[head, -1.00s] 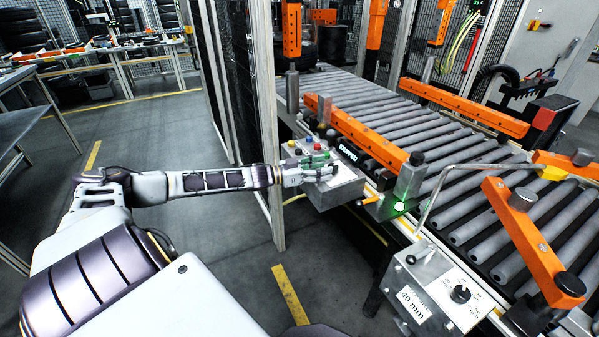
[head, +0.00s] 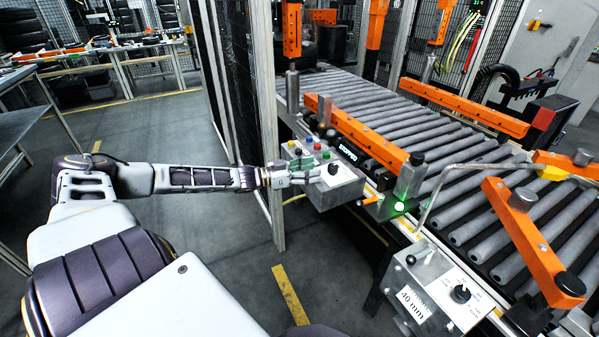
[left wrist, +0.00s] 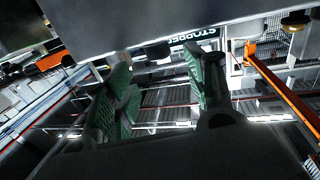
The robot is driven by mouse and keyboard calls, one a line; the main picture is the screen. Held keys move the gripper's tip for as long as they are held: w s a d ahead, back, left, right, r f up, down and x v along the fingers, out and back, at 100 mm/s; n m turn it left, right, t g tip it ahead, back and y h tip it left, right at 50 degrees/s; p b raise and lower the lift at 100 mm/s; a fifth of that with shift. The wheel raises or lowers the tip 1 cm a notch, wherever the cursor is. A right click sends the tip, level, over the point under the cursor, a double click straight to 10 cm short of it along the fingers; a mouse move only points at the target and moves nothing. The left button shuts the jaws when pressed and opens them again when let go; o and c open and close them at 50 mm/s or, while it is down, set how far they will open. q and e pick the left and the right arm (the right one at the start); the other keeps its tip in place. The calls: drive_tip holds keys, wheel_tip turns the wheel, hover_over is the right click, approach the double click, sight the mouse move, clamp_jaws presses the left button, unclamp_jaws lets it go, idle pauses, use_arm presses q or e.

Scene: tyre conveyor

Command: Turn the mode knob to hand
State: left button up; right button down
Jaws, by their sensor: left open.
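The grey control box (head: 340,188) stands at the conveyor's near edge, with several coloured buttons on its top. A black knob (head: 334,169) sits on the right part of this top; its pointer setting is too small to read. My left gripper (head: 312,178) is just left of the knob, over the box, with its fingers open and apparently empty. In the left wrist view its green-padded fingers (left wrist: 162,75) stand apart, with a dark rounded shape showing between them near the grey panel. Contact with the knob cannot be told. My right gripper is not in view.
A second box with a "40 mm" label (head: 415,304) and its own black knob (head: 460,294) stands at front right. The roller conveyor (head: 400,115) with orange guide rails lies behind; its sign reads "STOPPED". A fence post (head: 266,120) stands close behind my left forearm.

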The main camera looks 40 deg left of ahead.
use_arm(q)
drive_tip(key=shift+v, duration=1.6)
drive_tip(key=shift+s+a, duration=0.1)
drive_tip(key=shift+s, duration=0.1)
